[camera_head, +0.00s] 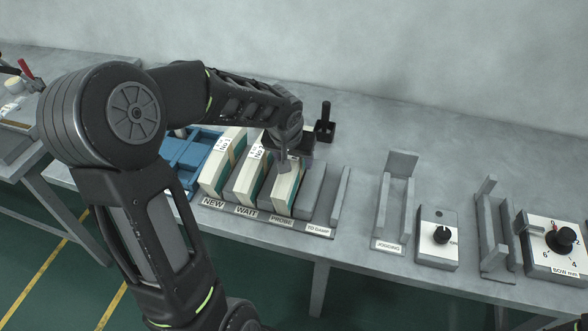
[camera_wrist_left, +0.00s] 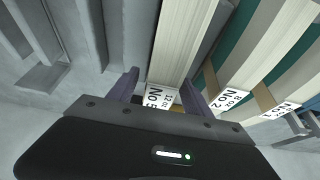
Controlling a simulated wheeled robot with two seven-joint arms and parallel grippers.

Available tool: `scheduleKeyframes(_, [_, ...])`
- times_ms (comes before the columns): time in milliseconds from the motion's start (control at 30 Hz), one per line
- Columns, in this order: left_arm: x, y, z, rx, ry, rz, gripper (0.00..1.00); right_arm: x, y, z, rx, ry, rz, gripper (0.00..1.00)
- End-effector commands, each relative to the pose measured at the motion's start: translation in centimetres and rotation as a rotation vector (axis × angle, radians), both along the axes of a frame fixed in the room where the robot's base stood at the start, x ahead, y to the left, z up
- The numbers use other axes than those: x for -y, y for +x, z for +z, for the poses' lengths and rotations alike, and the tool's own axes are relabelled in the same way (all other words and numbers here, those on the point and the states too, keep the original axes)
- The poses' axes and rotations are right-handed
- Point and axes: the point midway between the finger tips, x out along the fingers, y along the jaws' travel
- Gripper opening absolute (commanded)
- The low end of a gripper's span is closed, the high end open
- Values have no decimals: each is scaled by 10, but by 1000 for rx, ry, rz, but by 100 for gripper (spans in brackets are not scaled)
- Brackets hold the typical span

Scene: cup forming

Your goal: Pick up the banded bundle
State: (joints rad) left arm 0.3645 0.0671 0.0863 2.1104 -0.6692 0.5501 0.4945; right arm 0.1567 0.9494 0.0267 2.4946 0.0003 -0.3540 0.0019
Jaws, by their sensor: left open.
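Several white-and-teal banded bundles stand on edge in a labelled rack. One bundle (camera_head: 287,190) is in the slot marked PROBE, one (camera_head: 250,182) in the WAIT slot, and one (camera_head: 221,165) in the NEW slot. My left gripper (camera_head: 287,162) is over the far upper part of the PROBE bundle. In the left wrist view its open fingers (camera_wrist_left: 165,92) lie on either side of this bundle (camera_wrist_left: 183,45), whose white tag seems to read No 5. Contact with the fingers cannot be told. The right gripper is not in view.
Neighbouring bundles (camera_wrist_left: 262,55) stand close beside. The rack's fourth slot (camera_head: 318,192) is empty. A blue tray (camera_head: 185,150) is at the left and a dark block with a handle (camera_head: 325,125) behind. A jogging stand (camera_head: 398,185) and knob boxes (camera_head: 438,240) stand right.

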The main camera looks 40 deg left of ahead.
Motion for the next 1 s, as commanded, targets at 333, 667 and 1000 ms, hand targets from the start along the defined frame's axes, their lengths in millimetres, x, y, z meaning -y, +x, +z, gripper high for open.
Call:
scheduleKeyframes(333, [-3, 9, -23, 0, 0, 1, 58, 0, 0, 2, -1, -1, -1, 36])
scheduleKeyframes(667, [-3, 9, -23, 0, 0, 0, 58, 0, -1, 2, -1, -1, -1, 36])
scheduleKeyframes(1000, [-3, 9, -23, 0, 0, 0, 42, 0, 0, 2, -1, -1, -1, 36])
